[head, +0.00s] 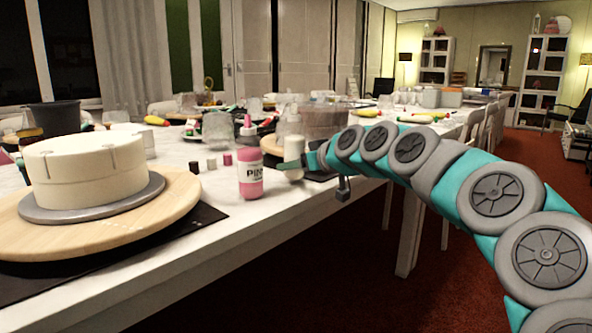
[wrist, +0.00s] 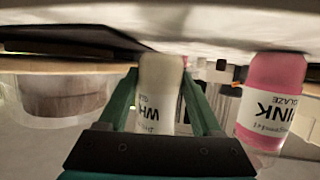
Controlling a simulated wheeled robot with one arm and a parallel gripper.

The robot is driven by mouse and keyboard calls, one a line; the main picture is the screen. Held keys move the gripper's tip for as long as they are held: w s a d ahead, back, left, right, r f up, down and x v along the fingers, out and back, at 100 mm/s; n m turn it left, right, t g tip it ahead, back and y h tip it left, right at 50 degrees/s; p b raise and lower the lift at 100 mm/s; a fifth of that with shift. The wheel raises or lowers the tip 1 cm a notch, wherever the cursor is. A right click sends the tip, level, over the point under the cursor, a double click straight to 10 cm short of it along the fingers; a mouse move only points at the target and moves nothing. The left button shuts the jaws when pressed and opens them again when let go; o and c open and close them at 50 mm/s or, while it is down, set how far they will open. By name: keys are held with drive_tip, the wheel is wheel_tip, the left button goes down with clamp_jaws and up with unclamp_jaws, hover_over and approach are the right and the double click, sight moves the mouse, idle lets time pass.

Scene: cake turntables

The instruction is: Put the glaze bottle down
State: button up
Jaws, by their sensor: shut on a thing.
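My gripper (head: 291,165) is shut on the white glaze bottle (head: 294,148), at the right-hand edge of the long white table. In the wrist view, which is upside down, the teal fingers hold the white bottle (wrist: 158,85) from both sides, and part of its label shows. The bottle looks about upright. Its lower end is close to the table surface, but I cannot tell whether it touches. The pink glaze bottle (head: 249,165) stands upright on the table, just left of my gripper in the head view. It also shows to the right in the wrist view (wrist: 270,100).
A white cake (head: 85,168) sits on a wooden turntable (head: 150,219) at the near left. A clouded round tub (head: 325,118) stands behind my gripper. Bare tabletop (head: 215,190) lies in front of the pink bottle.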

drive_tip(key=shift+f, duration=0.5)
drive_tip(key=shift+f, duration=0.1)
drive_tip(key=o, duration=1)
drive_tip(key=shift+r, duration=0.25)
drive_tip(key=v, duration=1.2)
drive_tip(key=shift+f, duration=0.15)
